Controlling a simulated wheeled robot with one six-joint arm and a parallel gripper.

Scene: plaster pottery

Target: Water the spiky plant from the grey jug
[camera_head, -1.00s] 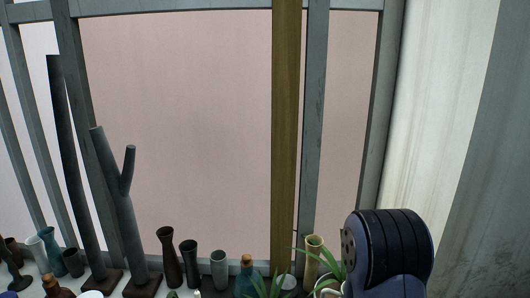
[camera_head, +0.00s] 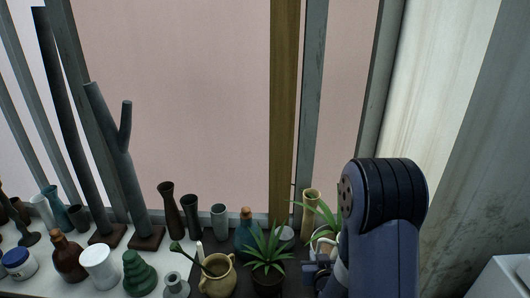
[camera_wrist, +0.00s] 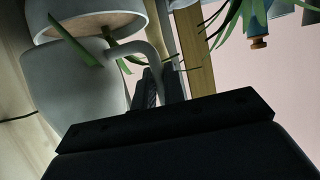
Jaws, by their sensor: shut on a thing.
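The spiky plant (camera_head: 267,248) stands in a dark pot at the front of the shelf, left of my arm; in the wrist view its leaves (camera_wrist: 232,18) show at the top. The grey jug (camera_wrist: 75,85) fills the left of the wrist view, which is upside down. My gripper (camera_wrist: 162,88) is shut on its curved handle (camera_wrist: 145,50). In the head view my gripper (camera_head: 315,275) is low, just right of the spiky plant, and my arm hides most of the jug. I cannot tell the jug's tilt.
A leafy plant in a pale pot (camera_head: 322,236) stands close behind my arm, beside a tan vase (camera_head: 311,208). Several vases and bottles crowd the left. A curtain (camera_head: 440,110) hangs at right.

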